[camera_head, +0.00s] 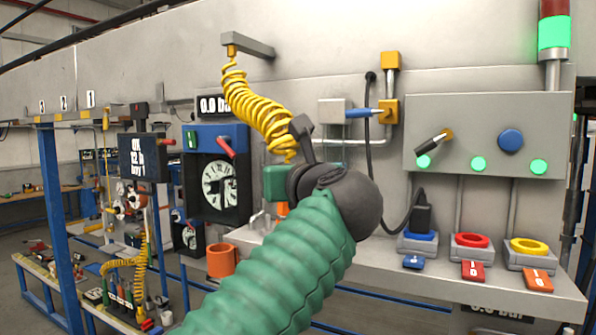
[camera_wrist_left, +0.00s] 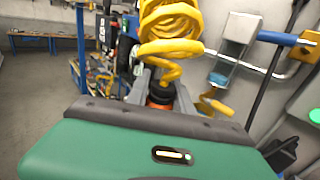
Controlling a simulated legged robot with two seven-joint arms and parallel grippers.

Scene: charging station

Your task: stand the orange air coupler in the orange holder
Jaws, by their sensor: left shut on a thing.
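The orange air coupler (camera_wrist_left: 159,97) hangs at the lower end of a yellow coiled hose (camera_wrist_left: 170,30). In the wrist view my left gripper (camera_wrist_left: 160,88) is shut on it, with a grey finger on each side. In the head view a small orange part of the coupler (camera_head: 282,209) shows beside my green-sleeved arm, which hides most of the gripper (camera_head: 266,216). An orange cup-shaped holder (camera_head: 222,261) is at the left end of the shelf, left of and below the gripper. I see nothing standing in it, but its inside is mostly hidden. My right gripper is not in view.
The grey shelf (camera_head: 380,262) carries blue, red (camera_head: 471,241) and yellow (camera_head: 528,246) ringed sockets at right. A black cable (camera_head: 371,150) hangs behind my arm. A dial gauge (camera_head: 219,187) and a blue post (camera_head: 60,220) stand at left.

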